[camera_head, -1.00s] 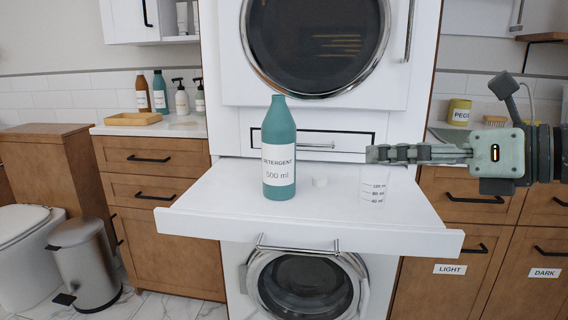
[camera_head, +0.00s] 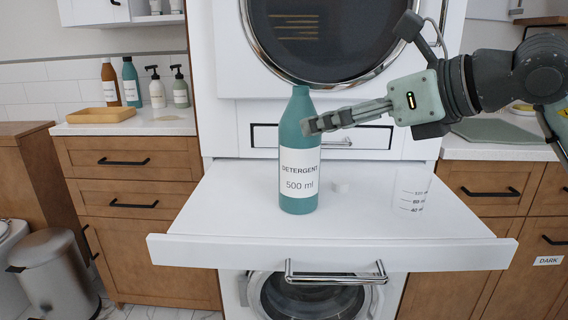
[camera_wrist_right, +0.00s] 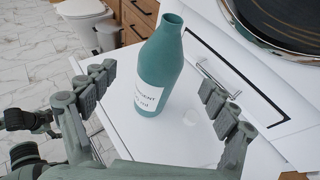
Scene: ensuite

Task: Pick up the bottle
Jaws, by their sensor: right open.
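The teal detergent bottle (camera_head: 299,150), with a white label reading "DETERGENT 500 ml", stands upright and uncapped on the white pull-out shelf (camera_head: 230,225). My right gripper (camera_head: 312,124) is at the bottle's upper part in the head view, with a finger overlapping its right side. In the right wrist view the bottle (camera_wrist_right: 160,75) stands between the two spread fingers of my right gripper (camera_wrist_right: 160,95), a little beyond them. The gripper is open and holds nothing. I cannot tell whether a finger touches the bottle.
A small white cap (camera_head: 341,187) and a clear measuring cup (camera_head: 411,192) stand on the shelf, right of the bottle. The washer and dryer stack rises behind. Other bottles (camera_head: 131,82) and a wooden tray (camera_head: 101,115) are on the left counter. The shelf's front is clear.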

